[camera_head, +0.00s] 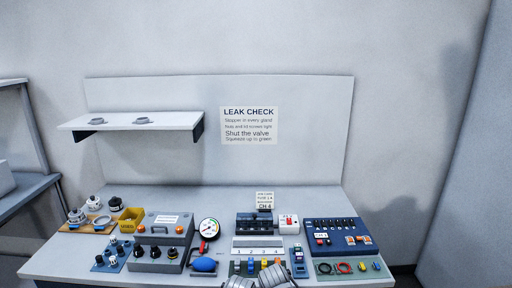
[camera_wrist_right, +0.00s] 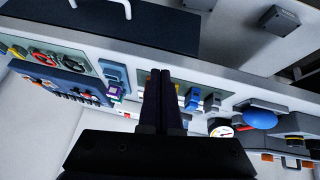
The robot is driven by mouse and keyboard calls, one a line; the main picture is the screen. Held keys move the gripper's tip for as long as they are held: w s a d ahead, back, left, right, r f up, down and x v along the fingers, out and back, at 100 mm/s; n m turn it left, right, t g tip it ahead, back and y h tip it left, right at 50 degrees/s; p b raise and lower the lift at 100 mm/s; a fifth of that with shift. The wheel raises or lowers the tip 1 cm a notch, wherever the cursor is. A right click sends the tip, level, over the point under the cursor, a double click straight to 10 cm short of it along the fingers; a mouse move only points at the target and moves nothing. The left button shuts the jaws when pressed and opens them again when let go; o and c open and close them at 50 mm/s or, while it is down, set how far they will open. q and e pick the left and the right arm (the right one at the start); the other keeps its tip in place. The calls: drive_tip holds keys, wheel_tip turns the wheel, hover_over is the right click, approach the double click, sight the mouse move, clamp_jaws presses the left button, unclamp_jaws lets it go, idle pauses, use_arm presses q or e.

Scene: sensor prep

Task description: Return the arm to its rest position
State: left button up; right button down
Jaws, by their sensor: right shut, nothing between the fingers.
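My right gripper (camera_wrist_right: 160,75) shows in the right wrist view, with its two dark fingers together and nothing between them. It is over the front part of the workbench (camera_head: 120,262); its exact height cannot be told. Grey rounded parts that look like my own arm links show at the bottom middle of the head view. My left gripper is in neither view.
A grey box with black knobs (camera_head: 155,235), a pressure gauge (camera_head: 208,228), a blue bulb (camera_head: 204,265), a blue switch panel (camera_head: 338,238) and a yellow bin (camera_head: 131,220) crowd the bench. A shelf (camera_head: 80,124) hangs behind. Bare bench lies toward the back.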

use_arm(q)
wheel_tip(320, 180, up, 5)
drive_tip(key=p, duration=0.4)
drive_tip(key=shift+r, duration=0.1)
use_arm(e)
drive_tip(key=s+r+n+g, duration=0.1)
drive_tip(key=s+g, duration=0.6)
drive_tip(key=s, duration=0.9)
drive_tip(key=shift+s+r+n, duration=0.15)
drive_tip(key=shift+r+n, duration=0.05)
drive_tip(key=shift+n, duration=0.7)
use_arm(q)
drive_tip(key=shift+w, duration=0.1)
